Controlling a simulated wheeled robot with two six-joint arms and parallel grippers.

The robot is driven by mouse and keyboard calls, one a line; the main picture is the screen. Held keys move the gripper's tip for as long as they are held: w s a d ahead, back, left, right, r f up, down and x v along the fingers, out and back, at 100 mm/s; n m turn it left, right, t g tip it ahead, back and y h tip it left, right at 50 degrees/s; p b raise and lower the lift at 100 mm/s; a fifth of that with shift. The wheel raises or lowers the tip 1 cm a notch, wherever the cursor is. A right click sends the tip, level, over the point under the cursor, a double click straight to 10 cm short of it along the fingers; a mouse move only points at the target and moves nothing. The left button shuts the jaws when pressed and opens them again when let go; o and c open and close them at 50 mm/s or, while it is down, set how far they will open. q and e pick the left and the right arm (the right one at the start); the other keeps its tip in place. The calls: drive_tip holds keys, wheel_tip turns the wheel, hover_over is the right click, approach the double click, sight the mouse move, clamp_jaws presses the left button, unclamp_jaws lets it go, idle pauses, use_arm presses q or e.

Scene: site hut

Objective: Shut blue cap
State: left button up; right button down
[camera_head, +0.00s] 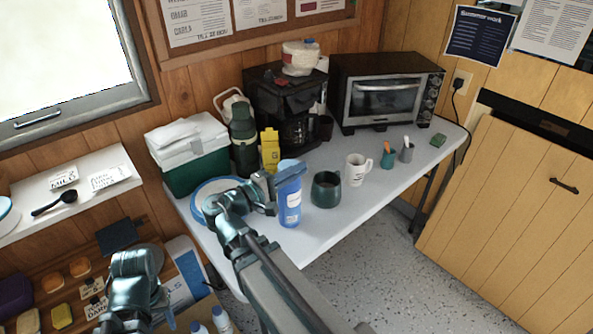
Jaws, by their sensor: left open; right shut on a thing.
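A translucent blue bottle (289,210) stands upright near the front edge of the white table. Its blue cap (291,172) sits at the top and looks slanted; I cannot tell whether it is fully closed. My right gripper (271,193) reaches in from the left side of the bottle, touching it just below the cap. It is shut on the bottle, though the exact grip spot is partly hidden. My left gripper (135,318) is open, low at the left, away from the bottle, its fingertips hard to make out.
A dark green mug (326,190) stands just right of the bottle, with a white mug (357,169) beyond. A yellow carton (270,151), green flask (244,140) and coffee maker (285,100) stand behind. A blue-rimmed plate (203,197) lies left. The table's front right is clear.

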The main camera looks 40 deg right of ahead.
idle(0.4)
drive_tip(key=c, duration=1)
unclamp_jaws()
drive_tip(key=shift+c, duration=0.2)
